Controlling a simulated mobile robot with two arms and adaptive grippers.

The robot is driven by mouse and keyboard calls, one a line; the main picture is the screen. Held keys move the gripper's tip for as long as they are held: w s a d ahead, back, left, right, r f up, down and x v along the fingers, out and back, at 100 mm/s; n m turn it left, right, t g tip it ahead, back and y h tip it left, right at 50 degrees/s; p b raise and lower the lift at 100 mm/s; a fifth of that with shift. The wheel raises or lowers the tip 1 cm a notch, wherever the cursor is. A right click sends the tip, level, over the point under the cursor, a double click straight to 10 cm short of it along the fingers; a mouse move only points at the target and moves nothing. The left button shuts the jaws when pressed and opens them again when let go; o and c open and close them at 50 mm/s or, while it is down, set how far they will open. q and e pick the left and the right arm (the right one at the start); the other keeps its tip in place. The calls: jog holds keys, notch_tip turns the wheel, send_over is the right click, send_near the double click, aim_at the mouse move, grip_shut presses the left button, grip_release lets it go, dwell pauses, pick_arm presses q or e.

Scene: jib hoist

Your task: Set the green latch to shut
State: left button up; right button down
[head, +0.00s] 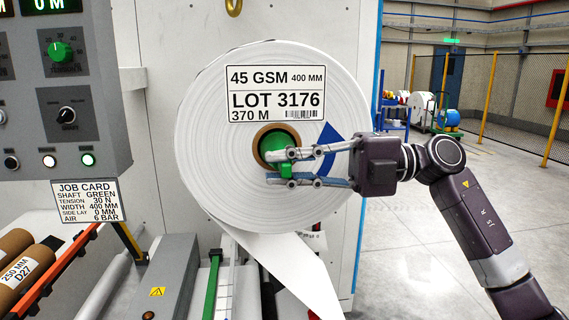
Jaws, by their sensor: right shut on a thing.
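A large white paper roll (220,165) faces me, with a brown core (262,135) and a green shaft end (275,142) at its centre. A small green piece, apparently the green latch (287,172), sticks out below the shaft end. My right gripper (275,168) reaches in from the right, its fingers pointing left, one above the other, and is shut on this green piece. The fingers hide part of the latch and core. My left gripper is out of view.
A control panel (75,120) with a green knob (61,51) hangs at the left, above a job card (86,200). A green bar (212,285) and grey guard (170,275) stand below the roll. Open floor (410,250) lies at the right.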

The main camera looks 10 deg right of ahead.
jog(key=r+m+p, duration=0.1)
jog(key=p, duration=0.1)
jog(key=m+p, duration=0.2)
jog(key=p, duration=0.1)
jog(key=r+m+p, duration=0.1)
jog(key=p, duration=0.2)
jog(key=shift+w+r+m, duration=0.3)
jog(key=shift+m, duration=0.1)
jog(key=shift+w+r+m+p, duration=0.1)
jog(key=shift+w+m+p, duration=0.1)
jog(key=shift+m+p, duration=0.8)
